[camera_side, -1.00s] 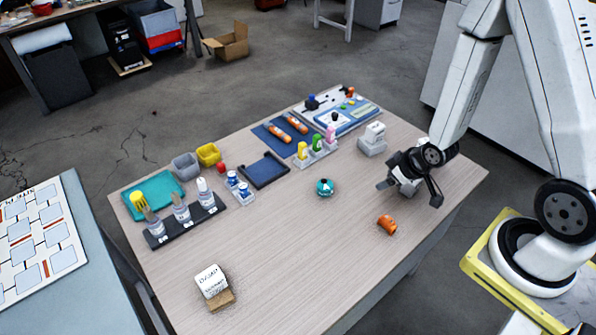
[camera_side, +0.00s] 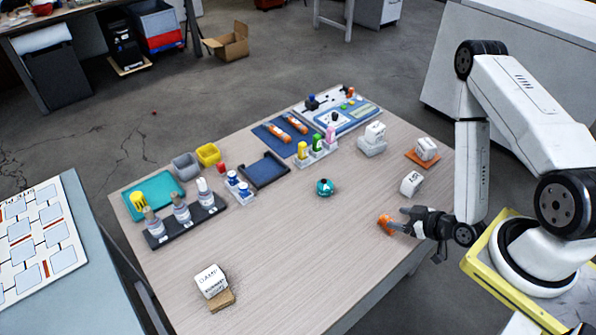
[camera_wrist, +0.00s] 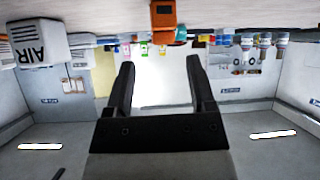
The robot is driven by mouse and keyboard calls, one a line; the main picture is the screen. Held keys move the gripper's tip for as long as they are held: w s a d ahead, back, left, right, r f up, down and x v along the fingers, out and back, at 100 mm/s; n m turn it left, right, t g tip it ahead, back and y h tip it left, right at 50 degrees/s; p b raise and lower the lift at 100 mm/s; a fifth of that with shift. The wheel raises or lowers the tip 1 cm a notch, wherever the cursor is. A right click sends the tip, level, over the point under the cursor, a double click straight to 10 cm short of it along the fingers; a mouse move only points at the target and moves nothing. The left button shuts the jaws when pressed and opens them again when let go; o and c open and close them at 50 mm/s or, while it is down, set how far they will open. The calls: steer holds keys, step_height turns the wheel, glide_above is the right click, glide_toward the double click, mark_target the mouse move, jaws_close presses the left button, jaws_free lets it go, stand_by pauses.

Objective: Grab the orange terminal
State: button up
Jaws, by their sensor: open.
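My gripper (camera_side: 401,219) is low over the table, level and pointing left at the terminal. Its fingertips are right by the terminal's right side; I cannot tell whether they touch it. In the wrist view the terminal (camera_wrist: 163,19) hangs at the top middle, beyond the open fingers. My gripper (camera_wrist: 159,62) shows there with its two dark fingers apart and nothing between them.
A white block (camera_side: 411,183) marked AIR stands behind my gripper. A teal round piece (camera_side: 325,187) is to the left. A white block on an orange base (camera_side: 426,149) sits at the far right. The table (camera_side: 290,250) is clear in front and left of the terminal.

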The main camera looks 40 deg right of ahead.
mark_target(389, 219)
steer(key=s, duration=0.1)
steer(key=s+a+m+t, duration=0.1)
steer(key=shift+s+f+h, duration=0.2)
steer(key=shift+s+h, duration=0.2)
steer(key=shift+s+a+r+m+t+h, duration=0.15)
steer(key=shift+s+m+t+h, duration=0.25)
steer(key=shift+s+m+t, duration=0.3)
steer(key=shift+w, duration=0.1)
steer(key=shift+x, duration=1.15)
steer(key=shift+w, duration=0.15)
steer(key=shift+f+x, duration=0.15)
steer(key=shift+x, duration=1.1)
steer(key=shift+f+x, duration=0.1)
steer(key=shift+x, duration=1.15)
jaws_close()
